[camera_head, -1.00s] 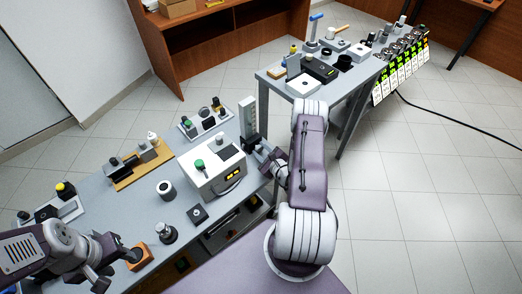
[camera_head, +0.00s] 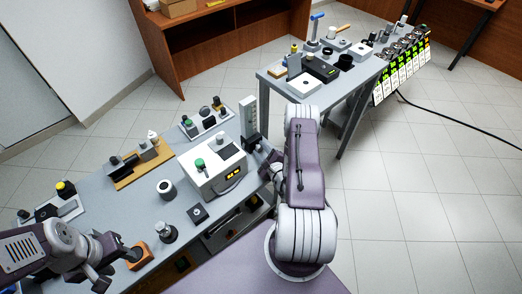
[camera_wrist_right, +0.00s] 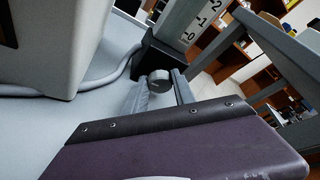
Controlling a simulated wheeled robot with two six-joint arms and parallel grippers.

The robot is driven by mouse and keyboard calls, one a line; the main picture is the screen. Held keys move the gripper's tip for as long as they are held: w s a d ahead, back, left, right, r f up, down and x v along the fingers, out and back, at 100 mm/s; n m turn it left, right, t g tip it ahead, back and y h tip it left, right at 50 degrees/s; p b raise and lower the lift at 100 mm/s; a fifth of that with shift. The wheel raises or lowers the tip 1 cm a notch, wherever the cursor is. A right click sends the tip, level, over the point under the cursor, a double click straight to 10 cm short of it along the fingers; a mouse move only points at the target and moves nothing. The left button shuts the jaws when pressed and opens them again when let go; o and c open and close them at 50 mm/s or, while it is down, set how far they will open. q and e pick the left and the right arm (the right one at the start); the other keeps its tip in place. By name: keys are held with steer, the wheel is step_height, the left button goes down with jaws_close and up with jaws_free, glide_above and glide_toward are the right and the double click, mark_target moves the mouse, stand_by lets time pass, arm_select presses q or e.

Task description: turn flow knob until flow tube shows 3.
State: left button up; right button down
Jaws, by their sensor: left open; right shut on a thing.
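The flow tube (camera_head: 249,113) is a pale upright column with a scale, standing on a black base at the table's far right edge. The right wrist view shows its lower part (camera_wrist_right: 192,24) with marks 0, 1 and 2; I cannot make out the indicator level. The flow knob (camera_wrist_right: 158,82) is a small grey round knob at the front of the black base. My right gripper (camera_wrist_right: 160,94) is shut on the knob, one finger on each side. The arm mostly hides this in the head view. My left gripper (camera_head: 116,268) is open at lower left, near an orange block.
A white box with a green knob and yellow display (camera_head: 212,170) stands left of the tube; a pale hose runs beside it. Small optics mounts, a tan board (camera_head: 142,165) and the orange block (camera_head: 140,257) sit on the table. A second table (camera_head: 310,95) stands behind.

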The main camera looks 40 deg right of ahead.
steer(key=c, duration=1.3)
jaws_free()
steer(key=p+v, duration=0.1)
steer(key=v, duration=0.6)
steer(key=shift+s+r+p, duration=0.15)
steer(key=shift+s+p, duration=0.15)
steer(key=shift+s, duration=0.1)
steer(key=shift+s+a+r, duration=0.15)
steer(key=shift+s+a, duration=0.1)
steer(key=shift+s, duration=0.3)
